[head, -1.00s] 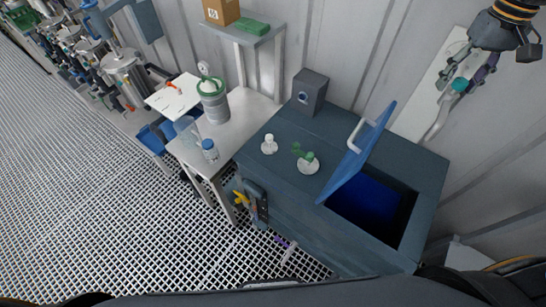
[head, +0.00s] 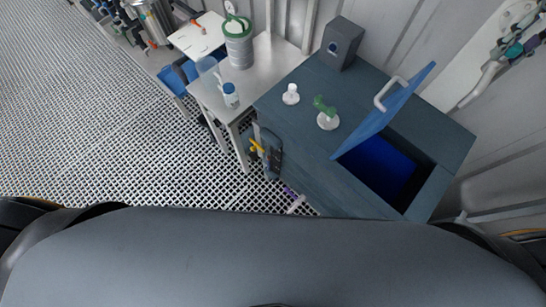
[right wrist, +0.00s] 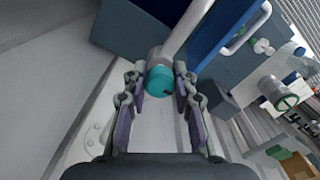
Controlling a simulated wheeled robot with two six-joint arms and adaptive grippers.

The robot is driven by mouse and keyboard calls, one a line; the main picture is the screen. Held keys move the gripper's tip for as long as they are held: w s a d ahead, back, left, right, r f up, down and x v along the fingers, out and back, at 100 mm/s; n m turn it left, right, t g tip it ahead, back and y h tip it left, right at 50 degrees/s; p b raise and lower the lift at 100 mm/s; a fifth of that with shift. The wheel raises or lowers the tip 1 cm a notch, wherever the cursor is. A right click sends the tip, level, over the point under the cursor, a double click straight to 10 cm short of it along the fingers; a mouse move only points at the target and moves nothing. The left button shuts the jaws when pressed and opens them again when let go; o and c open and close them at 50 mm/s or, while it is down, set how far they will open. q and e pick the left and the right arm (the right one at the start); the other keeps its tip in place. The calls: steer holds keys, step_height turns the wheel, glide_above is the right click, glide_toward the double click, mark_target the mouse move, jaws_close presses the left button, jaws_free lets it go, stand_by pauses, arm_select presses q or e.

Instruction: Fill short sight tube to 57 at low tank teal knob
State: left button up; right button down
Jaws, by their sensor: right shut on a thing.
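A teal knob (head: 514,50) sits by a white pipe at the upper right edge of the head view. In the right wrist view the teal knob (right wrist: 160,80) lies between the fingertips of my right gripper (right wrist: 159,76), which is shut on it. In the head view that gripper (head: 522,46) shows only partly, cut off by the frame. A dark blue-grey tank (head: 300,130) stands with its blue lid (head: 385,115) raised. I cannot make out the short sight tube or any scale reading. My left gripper is not in view.
The tank top carries a green-handled fitting (head: 328,118), a white cap (head: 291,94) and a grey box (head: 342,45). A yellow handle (head: 257,146) sticks out from its side. A side table (head: 262,65) holds a canister (head: 238,48) and bottle (head: 230,95). Grating floor at left is open.

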steer(key=n, duration=0.6)
steer(key=shift+w, duration=0.1)
steer(key=n, duration=0.4)
steer(key=shift+d+r+n, duration=0.1)
steer(key=shift+n, duration=0.2)
steer(key=n, duration=0.4)
steer(key=shift+n, duration=0.3)
steer(key=n, duration=0.5)
stand_by(5.4)
